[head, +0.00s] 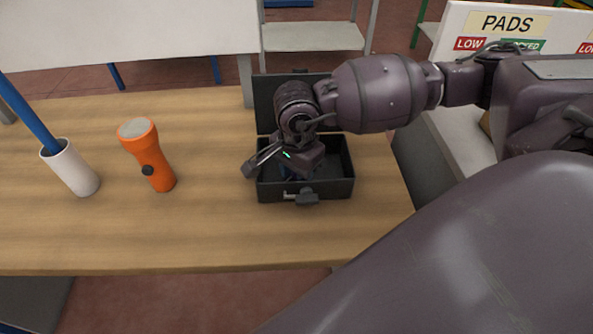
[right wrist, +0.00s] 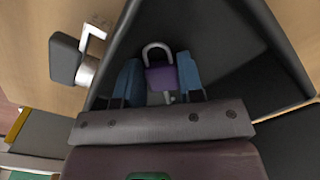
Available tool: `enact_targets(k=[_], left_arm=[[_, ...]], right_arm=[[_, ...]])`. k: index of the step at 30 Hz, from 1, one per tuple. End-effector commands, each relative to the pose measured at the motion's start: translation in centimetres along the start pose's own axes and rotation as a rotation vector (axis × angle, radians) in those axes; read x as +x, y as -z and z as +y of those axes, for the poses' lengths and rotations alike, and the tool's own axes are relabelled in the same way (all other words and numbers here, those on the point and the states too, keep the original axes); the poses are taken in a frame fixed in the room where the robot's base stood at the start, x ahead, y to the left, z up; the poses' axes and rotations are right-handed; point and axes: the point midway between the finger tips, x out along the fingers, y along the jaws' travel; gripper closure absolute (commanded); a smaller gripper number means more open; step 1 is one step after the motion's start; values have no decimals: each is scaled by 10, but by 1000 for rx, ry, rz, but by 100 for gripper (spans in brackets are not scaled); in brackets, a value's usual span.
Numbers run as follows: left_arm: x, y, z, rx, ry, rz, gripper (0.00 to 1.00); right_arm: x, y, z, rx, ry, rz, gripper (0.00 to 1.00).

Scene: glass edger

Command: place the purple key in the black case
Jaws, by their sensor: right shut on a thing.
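The black case (head: 333,190) stands open on the wooden table, its lid raised at the back. My right gripper (head: 287,173) reaches down into the case from above. In the right wrist view, the gripper (right wrist: 160,82) is shut on the purple key (right wrist: 162,73), which sits between its two blue fingertips. The key has a pale metal loop at one end. The dark floor of the case lies behind it; I cannot tell whether the key touches it. In the head view the key is hidden by my gripper and arm. My left gripper is not in view.
An orange flashlight (head: 148,157) stands left of the case. Further left is a white cup (head: 71,168) with a blue rod (head: 22,115) in it. A latch (head: 305,196) sticks out from the case's front. A PADS sign (head: 507,24) stands at the back right.

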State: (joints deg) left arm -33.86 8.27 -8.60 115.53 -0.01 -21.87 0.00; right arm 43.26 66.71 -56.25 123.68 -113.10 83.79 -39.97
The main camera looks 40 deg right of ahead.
Motion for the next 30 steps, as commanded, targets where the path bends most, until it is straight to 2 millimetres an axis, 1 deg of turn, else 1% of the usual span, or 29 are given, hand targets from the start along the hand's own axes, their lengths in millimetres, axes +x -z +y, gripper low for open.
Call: enact_targets(k=[2, 3, 5, 13, 17, 20, 30], left_arm=[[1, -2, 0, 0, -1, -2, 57], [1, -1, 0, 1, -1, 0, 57], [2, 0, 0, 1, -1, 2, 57], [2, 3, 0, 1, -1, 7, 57], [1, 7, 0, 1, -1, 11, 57], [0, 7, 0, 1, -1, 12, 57], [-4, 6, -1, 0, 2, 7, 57]], right_arm=[[4, 0, 0, 0, -1, 0, 87], [3, 0, 0, 0, -1, 0, 62], [3, 0, 0, 0, 0, 0, 54], [2, 0, 0, 0, 0, 0, 54], [-5, 0, 0, 0, 2, 0, 54], [-18, 0, -1, 0, 3, 1, 54], [-83, 0, -1, 0, 3, 2, 54]])
